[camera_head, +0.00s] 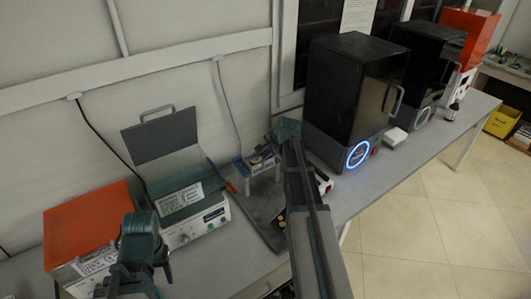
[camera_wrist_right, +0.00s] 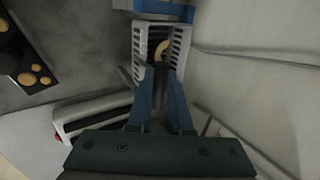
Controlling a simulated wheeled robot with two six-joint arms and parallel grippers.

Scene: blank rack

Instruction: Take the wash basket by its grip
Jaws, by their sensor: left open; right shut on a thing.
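The wash basket (camera_wrist_right: 153,40) is pale with slotted sides. In the right wrist view it sits between the fingers of my right gripper (camera_wrist_right: 161,82), which is shut on it; the grip itself is mostly hidden. In the head view the basket (camera_head: 257,168) is a small white and blue thing on the bench, with my right gripper (camera_head: 268,148) over it. My left gripper (camera_head: 140,248) is open at the lower left, in front of the open-lidded bath (camera_head: 188,203), apart from the basket.
An orange-topped box (camera_head: 85,222) stands left of the bath. A black cabinet with a lit blue ring (camera_head: 352,90) stands right of the basket, and another dark cabinet (camera_head: 432,60) is beyond. A dark plate with round pale spots (camera_wrist_right: 25,60) shows in the wrist view.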

